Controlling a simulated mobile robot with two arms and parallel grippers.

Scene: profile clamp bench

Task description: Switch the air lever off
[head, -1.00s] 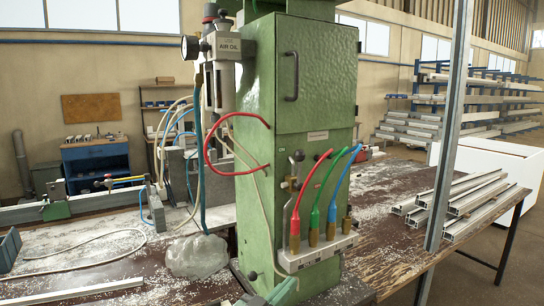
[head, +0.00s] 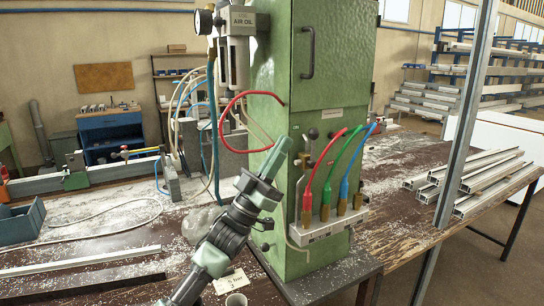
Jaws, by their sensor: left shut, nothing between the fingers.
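The air lever (head: 312,134), with a round dark knob on top, stands upright on the valve fitting on the front of the green cabinet (head: 315,95). My left gripper (head: 280,149) comes up from below, just left of the lever in the picture, in front of the cabinet's side near its front edge. Its fingers are shut and empty, with a gap in the picture between the fingertips and the knob. I cannot tell their distance in depth. My right gripper is not in view.
Red, green and blue hoses (head: 357,160) run from the front down to a manifold block (head: 325,230) right beside the lever. A red hose (head: 228,112) loops from the cabinet's side. Aluminium profiles (head: 470,180) lie on the bench at right, behind a metal post (head: 465,120).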

